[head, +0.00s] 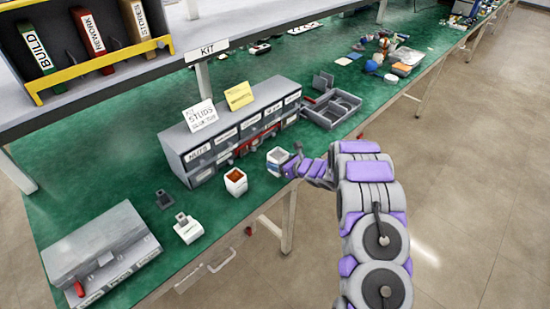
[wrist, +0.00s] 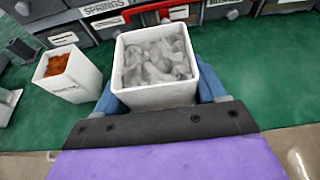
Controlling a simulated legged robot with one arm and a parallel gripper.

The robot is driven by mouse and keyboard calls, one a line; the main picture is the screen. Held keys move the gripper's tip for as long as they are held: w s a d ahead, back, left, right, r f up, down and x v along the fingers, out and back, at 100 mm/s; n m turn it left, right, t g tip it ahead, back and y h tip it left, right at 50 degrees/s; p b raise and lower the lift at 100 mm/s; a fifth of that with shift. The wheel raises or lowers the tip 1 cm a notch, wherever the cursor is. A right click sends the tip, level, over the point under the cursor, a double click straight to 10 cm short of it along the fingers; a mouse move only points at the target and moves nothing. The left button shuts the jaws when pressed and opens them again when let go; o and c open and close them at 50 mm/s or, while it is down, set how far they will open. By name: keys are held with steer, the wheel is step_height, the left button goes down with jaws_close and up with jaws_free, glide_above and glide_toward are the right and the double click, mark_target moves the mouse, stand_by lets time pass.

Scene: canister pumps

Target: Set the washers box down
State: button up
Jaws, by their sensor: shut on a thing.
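The washers box (wrist: 156,96) is a small white open-topped box filled with pale grey pieces. In the wrist view it sits upright between the two blue fingers of my gripper (wrist: 160,88), which is shut on it. In the head view the washers box (head: 277,158) is at the end of my arm, close in front of the grey drawer cabinet, near the table's front edge. My gripper (head: 289,163) is partly hidden there by my wrist. Whether the box's base touches the green table top (head: 255,205) cannot be told.
A white box with orange-brown contents (head: 235,182) stands left of the washers box. The labelled grey drawer cabinet (head: 205,150) stands behind. A divided grey tray (head: 331,110) lies to the right. A white holder (head: 188,229) and a large grey case (head: 100,250) are further left.

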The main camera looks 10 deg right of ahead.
steer(key=w, duration=0.6)
steer(key=shift+f, duration=0.4)
steer(key=shift+w+a, duration=0.1)
steer(key=shift+w, duration=0.65)
step_height(320, 180, down, 4)
steer(key=shift+r+b, duration=0.15)
steer(key=shift+b, duration=0.65)
steer(key=shift+r, duration=0.1)
steer(key=o, duration=1.3)
steer(key=shift+c, duration=0.2)
steer(key=shift+s, duration=0.1)
